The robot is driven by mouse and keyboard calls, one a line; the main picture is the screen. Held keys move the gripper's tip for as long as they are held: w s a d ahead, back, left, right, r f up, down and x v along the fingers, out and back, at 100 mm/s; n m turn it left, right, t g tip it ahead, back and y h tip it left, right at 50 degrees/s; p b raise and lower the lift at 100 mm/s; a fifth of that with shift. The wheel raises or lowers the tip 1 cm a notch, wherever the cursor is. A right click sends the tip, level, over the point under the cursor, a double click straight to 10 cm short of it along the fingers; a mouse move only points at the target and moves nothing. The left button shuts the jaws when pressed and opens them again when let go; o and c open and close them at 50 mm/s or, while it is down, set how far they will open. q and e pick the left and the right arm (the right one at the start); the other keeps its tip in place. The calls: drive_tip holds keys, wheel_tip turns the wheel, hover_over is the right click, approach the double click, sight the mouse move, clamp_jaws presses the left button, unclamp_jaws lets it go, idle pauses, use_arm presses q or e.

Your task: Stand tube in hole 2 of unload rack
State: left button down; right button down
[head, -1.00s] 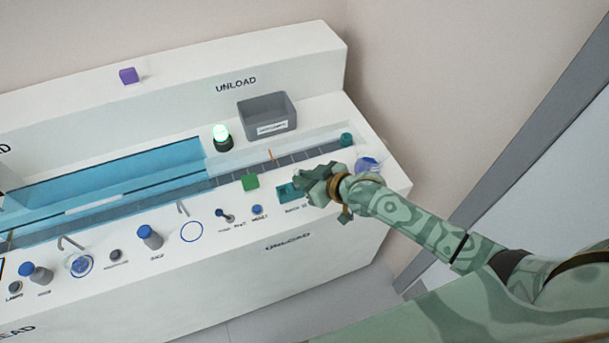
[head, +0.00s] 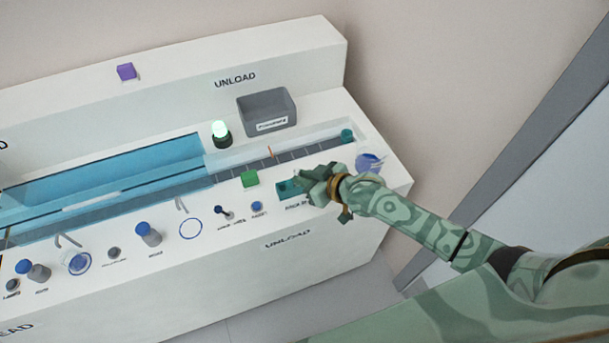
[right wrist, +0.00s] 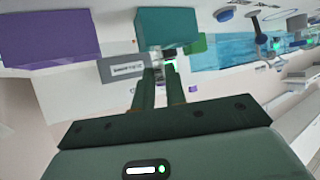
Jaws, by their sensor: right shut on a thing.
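The teal unload rack (head: 287,188) lies on the front ledge of the unload end, partly covered by my right gripper (head: 311,182). In the right wrist view a teal block (right wrist: 168,27), apparently this rack, is just beyond the fingertips. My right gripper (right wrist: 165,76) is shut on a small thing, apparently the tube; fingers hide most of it. I cannot tell whether it is in a hole, or which hole is which. My left gripper is not in view.
A green block (head: 250,179) sits left of the rack. A grey labelled bin (head: 267,112) and a lit green lamp (head: 221,134) stand behind the track. A teal piece (head: 347,136) is at the track's end. Blue-capped posts (head: 149,234) and hooks line the left front ledge.

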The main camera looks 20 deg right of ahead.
drive_tip(key=c, duration=1.4)
unclamp_jaws()
drive_tip(key=shift+o, duration=0.2)
drive_tip(key=p+v, duration=0.5)
drive_tip(key=v, duration=1.1)
drive_tip(key=shift+s, duration=0.15)
drive_tip(key=shift+d, duration=0.15)
